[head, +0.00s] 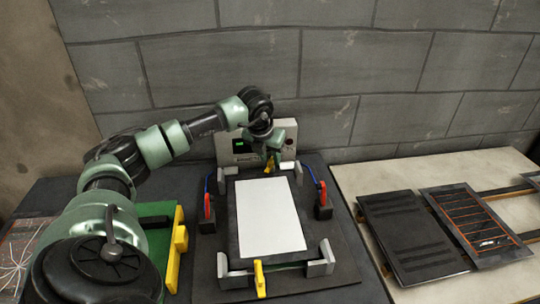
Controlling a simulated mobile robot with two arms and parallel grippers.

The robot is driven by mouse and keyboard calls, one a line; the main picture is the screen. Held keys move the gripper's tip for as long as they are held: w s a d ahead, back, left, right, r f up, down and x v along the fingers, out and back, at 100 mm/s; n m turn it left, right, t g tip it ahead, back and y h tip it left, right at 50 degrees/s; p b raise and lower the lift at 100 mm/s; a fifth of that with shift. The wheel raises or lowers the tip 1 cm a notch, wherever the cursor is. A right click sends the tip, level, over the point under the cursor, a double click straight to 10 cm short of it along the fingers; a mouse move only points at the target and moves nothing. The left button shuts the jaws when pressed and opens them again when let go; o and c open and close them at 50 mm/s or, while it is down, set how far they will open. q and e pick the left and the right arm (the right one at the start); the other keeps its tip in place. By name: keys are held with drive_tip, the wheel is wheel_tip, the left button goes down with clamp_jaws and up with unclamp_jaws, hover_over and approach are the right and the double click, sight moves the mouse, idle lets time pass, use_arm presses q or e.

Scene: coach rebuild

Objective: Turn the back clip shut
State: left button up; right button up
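The back clip (270,164) is a small yellow lever at the far edge of a fixture holding a white panel (270,216). It shows just below my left gripper (270,151), which reaches down over it from the left. The gripper and its wrist partly hide the clip, so its exact angle is unclear. I cannot tell whether the fingers are open, shut or touching the clip. A matching yellow front clip (260,279) stands at the near edge, pointing toward the panel. My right gripper is out of view.
Red-and-blue handled clamps stand left (209,207) and right (322,197) of the panel. Grey corner blocks (321,262) surround it. A grey box with a green display (240,146) stands behind. Dark panels (410,235) lie on the pale bench to the right.

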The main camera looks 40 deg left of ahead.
use_arm(q)
clamp_jaws()
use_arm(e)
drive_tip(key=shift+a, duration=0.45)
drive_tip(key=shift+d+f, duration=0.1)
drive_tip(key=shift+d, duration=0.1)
use_arm(q)
drive_tip(key=shift+w+n+y+b, duration=0.1)
drive_tip(key=shift+n+y+b, duration=0.2)
drive_tip(key=shift+n, duration=0.4)
drive_tip(key=n, duration=0.2)
drive_tip(key=n+g+y+b, duration=0.1)
drive_tip(key=n, duration=0.1)
drive_tip(key=shift+w+d+n, duration=0.15)
drive_tip(key=shift+d+n, duration=0.05)
drive_tip(key=shift+n, duration=0.2)
drive_tip(key=shift+y, duration=0.3)
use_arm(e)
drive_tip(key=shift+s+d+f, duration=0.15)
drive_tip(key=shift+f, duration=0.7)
use_arm(q)
drive_tip(key=shift+r+n, duration=0.1)
drive_tip(key=shift+n, duration=0.2)
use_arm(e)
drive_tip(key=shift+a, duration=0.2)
